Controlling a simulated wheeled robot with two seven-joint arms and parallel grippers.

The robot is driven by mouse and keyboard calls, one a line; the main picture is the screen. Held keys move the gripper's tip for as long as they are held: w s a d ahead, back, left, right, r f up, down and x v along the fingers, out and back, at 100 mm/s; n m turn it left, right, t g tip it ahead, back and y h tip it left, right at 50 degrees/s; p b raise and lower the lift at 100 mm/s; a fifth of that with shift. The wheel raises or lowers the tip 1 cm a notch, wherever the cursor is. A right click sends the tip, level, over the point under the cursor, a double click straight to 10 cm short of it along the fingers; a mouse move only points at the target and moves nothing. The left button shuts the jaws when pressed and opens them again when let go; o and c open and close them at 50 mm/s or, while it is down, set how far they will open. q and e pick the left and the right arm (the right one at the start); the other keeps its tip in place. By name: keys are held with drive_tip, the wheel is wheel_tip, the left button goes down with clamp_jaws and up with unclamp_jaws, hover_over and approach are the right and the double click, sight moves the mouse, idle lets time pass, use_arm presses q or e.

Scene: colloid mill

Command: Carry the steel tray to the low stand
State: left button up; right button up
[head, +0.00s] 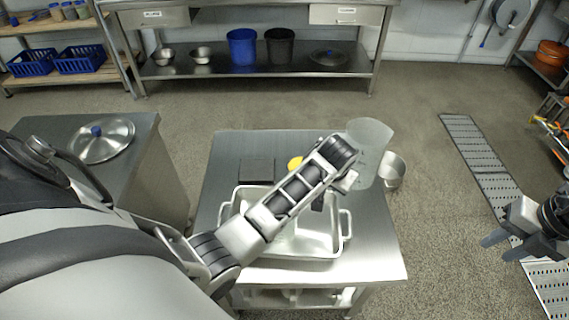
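The steel tray (327,243) is a shallow rectangular pan with a loop handle at its left and right ends. It rests on a low steel table (382,262) in front of me; I cannot tell whether this is the low stand. My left arm crosses above the tray and hides part of its inside. My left gripper (322,203) points down over the tray's right part, mostly hidden by the arm, so its opening is unclear. My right gripper (497,246) is at the right edge of the view, fingers apart and empty, well clear of the tray.
On the table's far side are a dark square plate (257,171), a yellow item (295,163) and a translucent jug (370,135); a steel pot (393,172) shows beside it. A steel cabinet (160,178) with a lid (102,142) stands left. Open floor (425,240) lies right.

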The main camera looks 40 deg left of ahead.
drive_tip(key=r, duration=0.3)
drive_tip(key=shift+d+r, duration=0.2)
drive_tip(key=shift+r, duration=0.1)
